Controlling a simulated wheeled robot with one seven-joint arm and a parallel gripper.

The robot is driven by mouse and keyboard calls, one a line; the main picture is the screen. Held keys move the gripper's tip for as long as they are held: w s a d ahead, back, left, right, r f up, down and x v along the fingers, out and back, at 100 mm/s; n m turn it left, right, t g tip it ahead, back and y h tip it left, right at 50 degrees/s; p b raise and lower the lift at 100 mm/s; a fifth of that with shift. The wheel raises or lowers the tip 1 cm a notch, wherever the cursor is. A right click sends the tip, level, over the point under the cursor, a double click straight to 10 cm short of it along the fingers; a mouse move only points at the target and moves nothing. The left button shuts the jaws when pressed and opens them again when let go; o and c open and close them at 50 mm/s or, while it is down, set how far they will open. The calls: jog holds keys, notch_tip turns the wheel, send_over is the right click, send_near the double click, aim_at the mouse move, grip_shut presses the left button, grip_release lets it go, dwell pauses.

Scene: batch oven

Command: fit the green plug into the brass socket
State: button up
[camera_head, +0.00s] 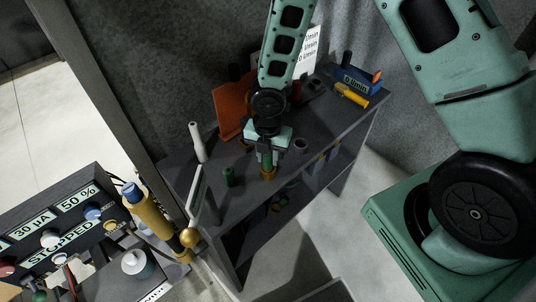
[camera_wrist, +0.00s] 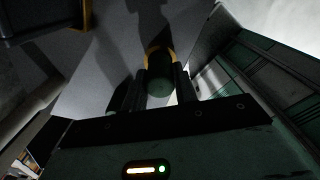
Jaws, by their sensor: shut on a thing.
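My gripper (camera_head: 268,156) is shut on the green plug (camera_head: 266,160) and points down over the dark table. The brass socket (camera_head: 268,174) is a short ring directly below the plug in the head view. In the wrist view the plug (camera_wrist: 160,80) sits between the two fingers, and the yellow rim of the socket (camera_wrist: 154,51) shows just past its far end. The plug is lined up with the socket or nearly so. I cannot tell whether its lower end is inside the ring or just above it.
Another dark green cylinder (camera_head: 229,177) stands left of the socket. A white cylinder (camera_head: 197,142), an orange panel (camera_head: 229,111), a blue display box (camera_head: 353,80) and a yellow item (camera_head: 351,95) are on the table (camera_head: 203,180). A control panel (camera_head: 62,229) is at lower left.

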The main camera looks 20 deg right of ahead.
dwell(0.3)
jog(key=o, duration=1.1)
notch_tip(320, 180, up, 17)
jog(key=shift+r+p, duration=0.15)
jog(key=shift+p, duration=0.45)
